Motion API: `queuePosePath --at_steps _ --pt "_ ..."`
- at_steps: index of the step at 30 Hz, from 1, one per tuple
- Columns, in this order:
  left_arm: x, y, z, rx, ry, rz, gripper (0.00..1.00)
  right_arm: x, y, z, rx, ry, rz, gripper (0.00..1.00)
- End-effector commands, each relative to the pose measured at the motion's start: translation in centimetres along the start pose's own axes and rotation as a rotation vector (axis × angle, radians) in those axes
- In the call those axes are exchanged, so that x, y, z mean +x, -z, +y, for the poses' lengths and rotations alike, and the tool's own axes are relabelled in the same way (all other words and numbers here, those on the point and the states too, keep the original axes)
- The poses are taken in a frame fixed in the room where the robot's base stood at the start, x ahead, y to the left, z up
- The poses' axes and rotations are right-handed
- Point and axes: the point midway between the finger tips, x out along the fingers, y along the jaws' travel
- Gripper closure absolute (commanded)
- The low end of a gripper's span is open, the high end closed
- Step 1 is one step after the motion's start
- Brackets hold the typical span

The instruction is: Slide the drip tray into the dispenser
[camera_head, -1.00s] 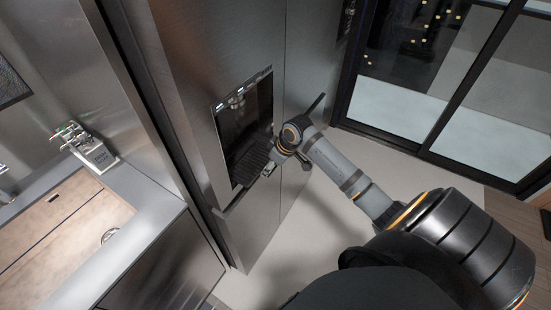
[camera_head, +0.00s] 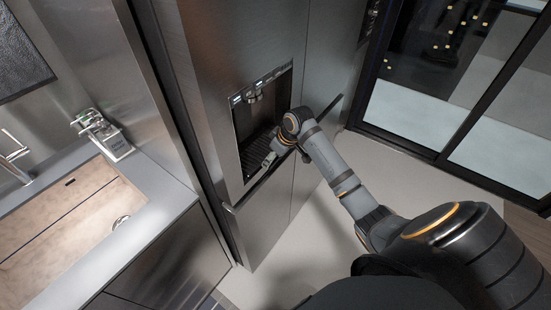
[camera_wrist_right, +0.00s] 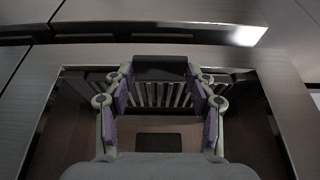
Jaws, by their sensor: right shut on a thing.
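The dispenser (camera_head: 236,128) is a dark recess in the steel fridge front, with a nozzle at its top. The drip tray (camera_head: 257,151), dark and slatted, lies low in the recess mouth. In the right wrist view its slats (camera_wrist_right: 172,96) show between and beside the fingers. My right gripper (camera_head: 273,157) is at the lower front of the recess. In the wrist view its purple-padded fingers (camera_wrist_right: 160,92) are closed on the tray's dark front part. How deep the tray sits is hard to tell. My left gripper is not in view.
A sink (camera_head: 75,215) in a grey counter is at the left, with a small metal rack (camera_head: 102,135) behind it. A fridge handle bar (camera_head: 331,106) stands out right of the dispenser. The floor (camera_head: 335,225) in front is clear. Glass doors (camera_head: 450,90) are at the right.

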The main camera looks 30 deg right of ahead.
Motion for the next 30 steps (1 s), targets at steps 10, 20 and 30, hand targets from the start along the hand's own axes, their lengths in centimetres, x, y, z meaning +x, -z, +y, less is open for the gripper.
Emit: queuePosePath --at_steps 10,20,30 --pt "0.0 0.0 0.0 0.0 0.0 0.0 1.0 0.0 0.0 0.0 0.0 0.0 0.0 0.35" --pt "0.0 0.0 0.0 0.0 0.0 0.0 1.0 0.0 0.0 0.0 0.0 0.0 -0.001 0.18" --pt "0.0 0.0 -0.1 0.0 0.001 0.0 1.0 -3.6 0.0 0.2 -0.005 -0.006 0.0 0.18"
